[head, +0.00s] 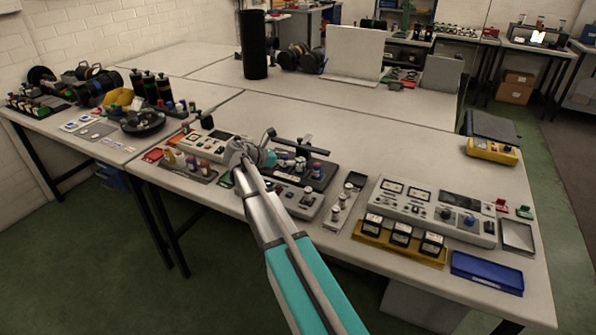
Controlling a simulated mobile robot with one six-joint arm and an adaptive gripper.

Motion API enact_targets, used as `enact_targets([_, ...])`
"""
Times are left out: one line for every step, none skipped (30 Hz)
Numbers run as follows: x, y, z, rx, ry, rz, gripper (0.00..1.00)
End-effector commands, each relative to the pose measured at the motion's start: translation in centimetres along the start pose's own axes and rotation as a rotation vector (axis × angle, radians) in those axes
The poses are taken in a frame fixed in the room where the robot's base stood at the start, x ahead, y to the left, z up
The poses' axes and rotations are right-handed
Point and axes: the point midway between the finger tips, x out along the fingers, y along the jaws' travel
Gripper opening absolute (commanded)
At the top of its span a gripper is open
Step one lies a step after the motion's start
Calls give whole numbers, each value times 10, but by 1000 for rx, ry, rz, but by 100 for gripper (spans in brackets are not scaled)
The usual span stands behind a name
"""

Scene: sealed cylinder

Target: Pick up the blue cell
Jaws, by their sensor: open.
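Small cylindrical cells with blue and white parts stand on a dark tray (325,183) at the middle of the front table. One blue-topped cell (317,170) stands at the tray's right, and another (301,164) is just left of it. I cannot tell for certain which is the blue cell. My gripper (288,150) is at the end of my arm, over the back left of this tray, close to the cells. It is small and partly merges with dark parts behind it. It appears empty, with its jaws open.
A grey panel with meters (430,205), a yellow rack of black blocks (400,240) and a blue tray (487,271) lie to the right. A tall black cylinder (254,45) stands behind. The table's middle back (340,120) is mostly clear.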

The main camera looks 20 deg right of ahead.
Motion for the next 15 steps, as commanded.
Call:
enact_targets([5,0,-1,0,0,-1,65])
enact_targets([7,0,-1,0,0,-1,65])
enact_targets([9,0,-1,0,0,-1,65])
enact_targets([10,0,0,0,0,-1,65])
enact_targets([11,0,0,0,0,-1,65])
enact_targets([12,0,0,0,0,0,65])
enact_targets([12,0,0,0,0,0,65])
enact_targets([12,0,0,0,0,0,65])
enact_targets([12,0,0,0,0,0,65])
enact_targets([12,0,0,0,0,0,65])
enact_targets([12,0,0,0,0,0,65])
enact_targets([12,0,0,0,0,0,65])
enact_targets([12,0,0,0,0,0,65])
enact_targets([12,0,0,0,0,-1,65])
enact_targets([12,0,0,0,0,-1,65])
